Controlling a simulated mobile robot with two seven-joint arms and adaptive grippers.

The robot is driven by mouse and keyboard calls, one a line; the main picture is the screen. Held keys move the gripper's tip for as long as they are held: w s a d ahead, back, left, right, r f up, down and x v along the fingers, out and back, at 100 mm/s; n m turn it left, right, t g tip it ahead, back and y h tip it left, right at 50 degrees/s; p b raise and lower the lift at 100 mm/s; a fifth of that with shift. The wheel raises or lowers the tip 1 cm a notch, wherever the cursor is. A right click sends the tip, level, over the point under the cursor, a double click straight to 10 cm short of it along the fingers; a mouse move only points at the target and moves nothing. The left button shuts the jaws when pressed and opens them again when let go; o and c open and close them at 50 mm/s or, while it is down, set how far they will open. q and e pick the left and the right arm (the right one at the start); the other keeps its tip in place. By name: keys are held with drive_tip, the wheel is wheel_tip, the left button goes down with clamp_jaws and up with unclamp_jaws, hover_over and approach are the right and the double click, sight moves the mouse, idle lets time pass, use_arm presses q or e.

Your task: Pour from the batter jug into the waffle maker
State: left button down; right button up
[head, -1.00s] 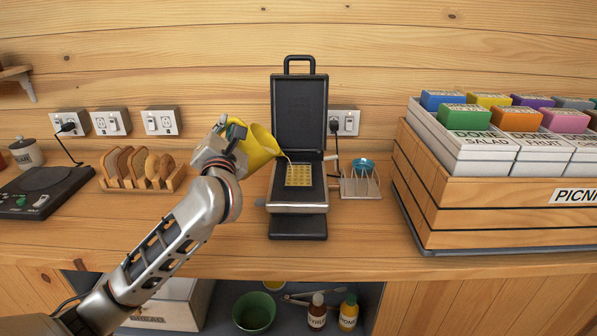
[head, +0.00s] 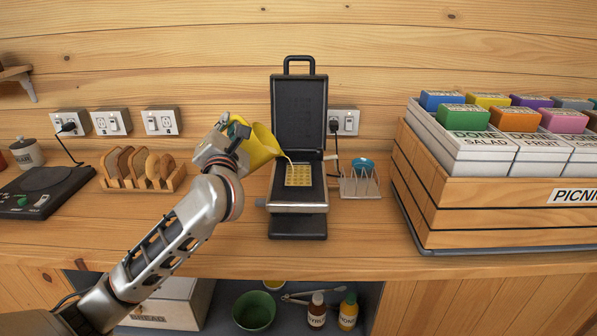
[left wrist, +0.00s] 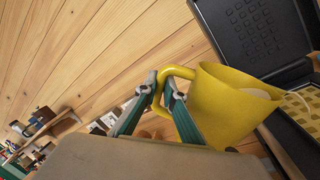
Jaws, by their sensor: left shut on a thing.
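The yellow batter jug (head: 260,147) is tilted to the right, its lip over the left side of the open waffle maker (head: 299,120). A thin pale stream of batter (head: 288,158) runs from the lip to the lower plate, where a yellow grid-patterned patch of batter (head: 299,175) lies. The waffle maker's lid stands upright. My left gripper (head: 237,133) is shut on the jug's handle. In the left wrist view the fingers (left wrist: 160,92) close on the handle of the jug (left wrist: 225,105), and pale batter shows inside it. My right gripper is not in view.
A toast rack (head: 143,175) with bread and a hot plate (head: 42,190) stand to the left. A small wire rack (head: 360,183) stands right of the waffle maker, then a large wooden crate (head: 480,205). The counter's front strip (head: 400,262) is clear.

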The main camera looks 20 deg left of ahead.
use_arm(q)
drive_tip(key=shift+w+d+r+m+h+p, duration=0.15)
drive_tip(key=shift+d+r+m+p, duration=0.15)
drive_tip(key=shift+r+m, duration=0.15)
drive_tip(key=shift+w+d+r+m+h+p, duration=0.15)
drive_tip(key=shift+d+r+m+p, duration=0.1)
drive_tip(key=shift+r+m, duration=0.15)
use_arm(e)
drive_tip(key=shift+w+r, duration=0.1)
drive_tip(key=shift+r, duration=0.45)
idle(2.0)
